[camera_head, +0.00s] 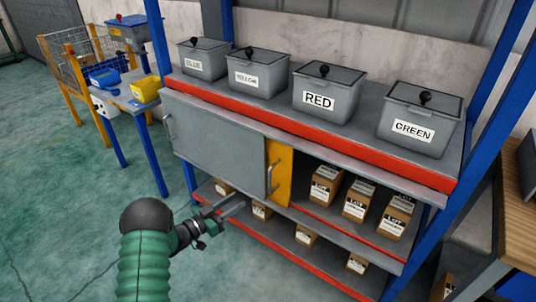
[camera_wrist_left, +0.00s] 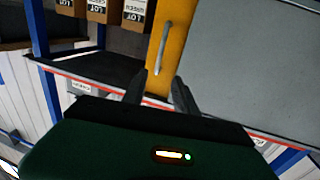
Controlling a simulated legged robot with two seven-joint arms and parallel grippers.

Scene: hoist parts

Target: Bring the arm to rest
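My left arm comes in from the bottom of the head view, with a green ribbed sleeve. My left gripper (camera_head: 231,206) is in front of the lower part of the shelf unit, below the grey sliding door (camera_head: 215,143). In the left wrist view its two dark fingers (camera_wrist_left: 160,78) stand apart with nothing between them. Beyond them is the yellow door panel (camera_head: 283,172) with its metal handle (camera_head: 274,178); the handle also shows in the left wrist view (camera_wrist_left: 163,47). The gripper appears clear of the handle. My right gripper is in neither view.
Lidded grey bins labelled RED (camera_head: 325,92), GREEN (camera_head: 418,118) and others stand on the top shelf. Cardboard boxes (camera_head: 325,185) sit on the lower shelves. A wooden table (camera_head: 520,215) is at right. A workbench with a yellow bin (camera_head: 146,89) is at left. Green floor (camera_head: 60,190) is open.

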